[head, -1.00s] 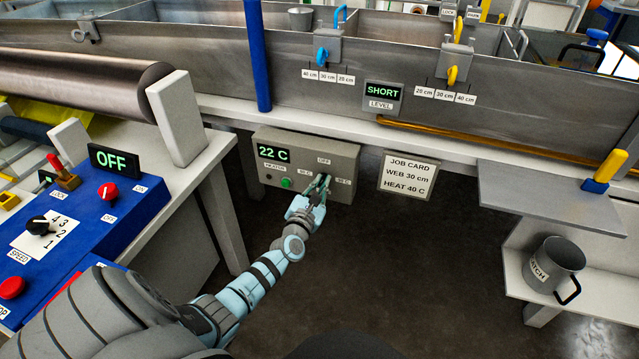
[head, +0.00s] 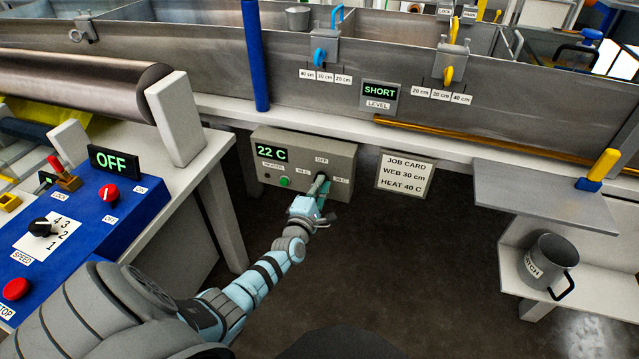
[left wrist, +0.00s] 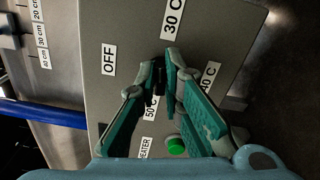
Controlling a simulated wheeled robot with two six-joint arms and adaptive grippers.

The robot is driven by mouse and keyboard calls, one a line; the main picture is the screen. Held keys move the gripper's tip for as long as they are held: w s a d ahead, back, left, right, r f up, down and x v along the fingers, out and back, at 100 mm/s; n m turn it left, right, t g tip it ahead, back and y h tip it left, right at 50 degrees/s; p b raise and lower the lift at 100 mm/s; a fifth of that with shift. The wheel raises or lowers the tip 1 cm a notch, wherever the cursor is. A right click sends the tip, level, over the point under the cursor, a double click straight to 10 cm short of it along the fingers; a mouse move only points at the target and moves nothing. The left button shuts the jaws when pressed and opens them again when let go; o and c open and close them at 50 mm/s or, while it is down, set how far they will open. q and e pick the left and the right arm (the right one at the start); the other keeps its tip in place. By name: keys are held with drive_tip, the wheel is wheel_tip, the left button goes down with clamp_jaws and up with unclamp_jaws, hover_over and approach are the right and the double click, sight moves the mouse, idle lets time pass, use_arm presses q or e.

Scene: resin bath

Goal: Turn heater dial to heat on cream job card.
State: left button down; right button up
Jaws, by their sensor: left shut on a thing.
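The grey heater box (head: 345,158) hangs under the bath's edge, with a green 22 C readout (head: 272,153). Its dial (left wrist: 159,82) is black and mostly hidden between my fingers. Labels around it read OFF (left wrist: 109,59), 30 C (left wrist: 172,18), 40 C (left wrist: 209,76) and 50 C (left wrist: 151,107). My left gripper (head: 320,182) is at the box front, its fingers (left wrist: 162,72) shut on the dial. I cannot tell where the dial points. The cream job card (head: 404,175) reads WEB 30 cm, HEAT 40 C. My right gripper is not in view.
A green light (left wrist: 177,146) sits on the box near my fingers. The blue control panel (head: 85,225) with an OFF display is at left. A grey shelf (head: 545,195) and a jug (head: 553,265) are at right. The floor below the box is clear.

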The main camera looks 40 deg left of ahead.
use_arm(q)
drive_tip(key=m+p, duration=0.1)
drive_tip(key=m, duration=0.5)
drive_tip(key=m+p, duration=0.1)
drive_tip(key=m, duration=0.6)
drive_tip(key=f+m+p, duration=0.1)
drive_tip(key=m, duration=0.6)
drive_tip(key=shift+s+a+f, duration=0.1)
drive_tip(key=shift+s+a, duration=0.05)
drive_tip(key=shift+a, duration=0.25)
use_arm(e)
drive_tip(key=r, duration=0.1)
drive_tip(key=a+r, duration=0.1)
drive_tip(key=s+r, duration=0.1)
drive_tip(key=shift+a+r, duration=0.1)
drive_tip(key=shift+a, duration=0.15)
use_arm(q)
drive_tip(key=c, duration=1.7)
unclamp_jaws()
drive_tip(key=shift+s, duration=0.1)
